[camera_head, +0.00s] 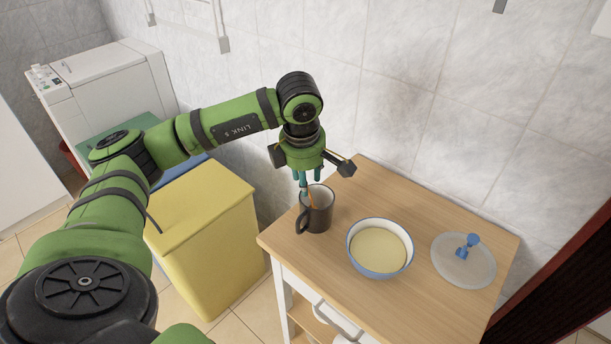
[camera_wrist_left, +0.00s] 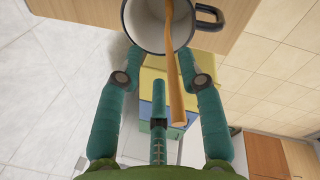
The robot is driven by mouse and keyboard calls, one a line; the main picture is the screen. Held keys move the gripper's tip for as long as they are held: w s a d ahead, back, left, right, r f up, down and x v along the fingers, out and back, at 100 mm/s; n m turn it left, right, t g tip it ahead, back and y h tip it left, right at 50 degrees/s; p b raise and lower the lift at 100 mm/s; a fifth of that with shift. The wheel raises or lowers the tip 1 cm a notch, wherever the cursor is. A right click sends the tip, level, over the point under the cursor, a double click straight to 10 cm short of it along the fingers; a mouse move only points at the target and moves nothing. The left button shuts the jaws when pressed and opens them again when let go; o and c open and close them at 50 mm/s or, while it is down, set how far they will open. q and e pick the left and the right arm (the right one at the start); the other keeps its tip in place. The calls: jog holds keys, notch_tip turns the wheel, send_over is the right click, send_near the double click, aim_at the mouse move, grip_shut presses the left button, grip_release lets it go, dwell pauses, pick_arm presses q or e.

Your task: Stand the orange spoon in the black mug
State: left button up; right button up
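The black mug (camera_head: 318,217) stands upright near the left edge of the wooden table top, its handle toward the front left. In the left wrist view its pale inside (camera_wrist_left: 150,28) and dark rim show. The orange spoon (camera_wrist_left: 176,92) is in the mug and leans across its rim, the handle end sticking out toward my palm. In the head view only a bit of it shows. My left gripper (camera_head: 309,184) is over the mug, fingers pointing down. In the wrist view its teal fingers (camera_wrist_left: 160,82) are spread around the spoon handle, with gaps visible. My right gripper is not in view.
A blue and white bowl (camera_head: 379,274) with pale yellow contents stands right of the mug. A clear round lid (camera_head: 478,272) with a blue knob lies farther right. A tiled wall is behind.

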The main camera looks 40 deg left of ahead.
pick_arm(q)
jog(key=v, duration=1.2)
jog(key=shift+s, duration=0.1)
dwell(0.8)
